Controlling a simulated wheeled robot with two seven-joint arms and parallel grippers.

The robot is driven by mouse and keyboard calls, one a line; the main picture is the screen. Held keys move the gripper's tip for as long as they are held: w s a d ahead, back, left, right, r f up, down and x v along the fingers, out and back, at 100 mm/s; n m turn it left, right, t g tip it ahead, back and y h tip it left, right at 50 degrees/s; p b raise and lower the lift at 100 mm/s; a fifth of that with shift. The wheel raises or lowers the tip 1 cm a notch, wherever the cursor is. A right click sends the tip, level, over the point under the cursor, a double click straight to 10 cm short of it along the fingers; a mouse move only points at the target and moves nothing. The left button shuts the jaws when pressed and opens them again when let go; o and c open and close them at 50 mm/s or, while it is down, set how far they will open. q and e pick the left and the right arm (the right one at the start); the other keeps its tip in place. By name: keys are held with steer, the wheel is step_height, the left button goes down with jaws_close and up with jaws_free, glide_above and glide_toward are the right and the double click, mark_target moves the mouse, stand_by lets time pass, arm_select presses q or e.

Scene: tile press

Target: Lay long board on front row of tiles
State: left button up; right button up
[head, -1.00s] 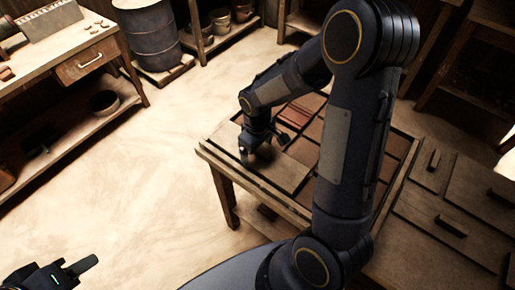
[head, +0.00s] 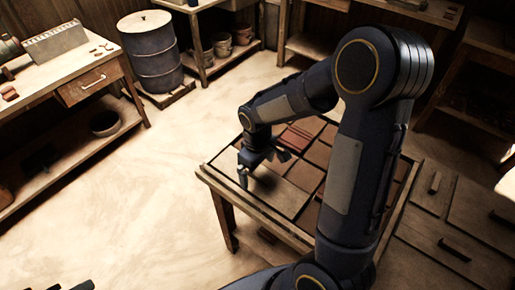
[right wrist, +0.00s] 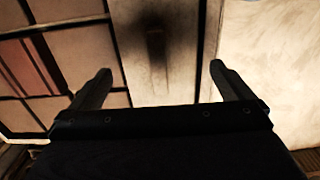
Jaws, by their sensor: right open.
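A pale long board (head: 282,196) lies on the front row of tiles, along the table's near-left edge. In the right wrist view, the board (right wrist: 178,82) is a plain strip with a dark bar handle (right wrist: 155,42) in the middle, in shadow. My right gripper (head: 262,170) is over the board. Its fingers are spread, with the board and handle seen between them in the wrist view (right wrist: 160,85), and they hold nothing. Brown and reddish tiles (head: 318,153) lie behind the board. Only dark tips of my left gripper (head: 80,287) show at the bottom left edge.
The wooden table (head: 268,224) has a raised rim, with open floor (head: 130,200) to its left. Boards with dark handles (head: 453,250) lie at the right. A workbench (head: 90,75) and a blue drum (head: 150,55) stand at the back left.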

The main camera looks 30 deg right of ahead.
mark_target(258, 174)
step_height(258, 174, up, 9)
steer(key=s+a+r+m+t+y, duration=0.2)
steer(key=s+m, duration=0.1)
steer(key=s, duration=0.5)
steer(key=s+a+r+m+t+y, duration=0.1)
steer(key=s+a+r+m+t, duration=0.1)
steer(key=s, duration=0.7)
steer(key=shift+r+m+t+y, duration=0.4)
steer(key=shift+r+m+t, duration=0.3)
steer(key=shift+r+t, duration=0.1)
